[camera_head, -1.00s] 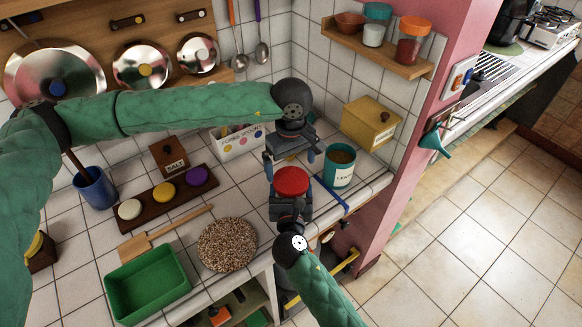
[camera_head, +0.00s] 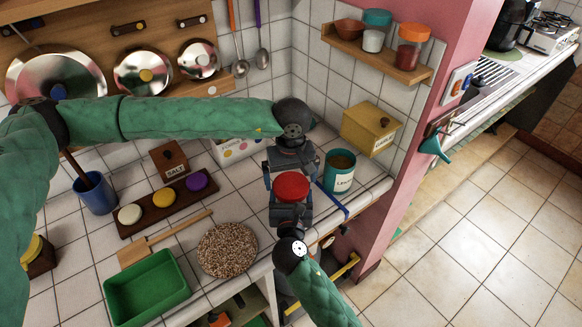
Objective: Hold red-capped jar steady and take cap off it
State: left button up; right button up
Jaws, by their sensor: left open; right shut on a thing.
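The red-capped jar shows only as its round red cap (camera_head: 291,187), seen from above near the counter's front right edge. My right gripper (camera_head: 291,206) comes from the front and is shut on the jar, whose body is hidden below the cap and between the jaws. My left gripper (camera_head: 291,172) comes in from the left arm and is open, with its fingers just behind and beside the cap. I cannot tell whether they touch it. The cap sits on top of the jar.
A teal-labelled can (camera_head: 339,172) and a blue strip (camera_head: 331,201) are close on the right. A round speckled mat (camera_head: 227,250), a green tray (camera_head: 147,287) and a wooden spatula (camera_head: 165,236) lie to the left. A yellow box (camera_head: 370,127) stands behind.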

pick_arm(q)
jog(key=shift+f, duration=0.85)
jog(key=c, duration=0.9)
jog(key=n, duration=0.6)
jog(key=shift+n, duration=0.4)
jog(key=o, duration=0.9)
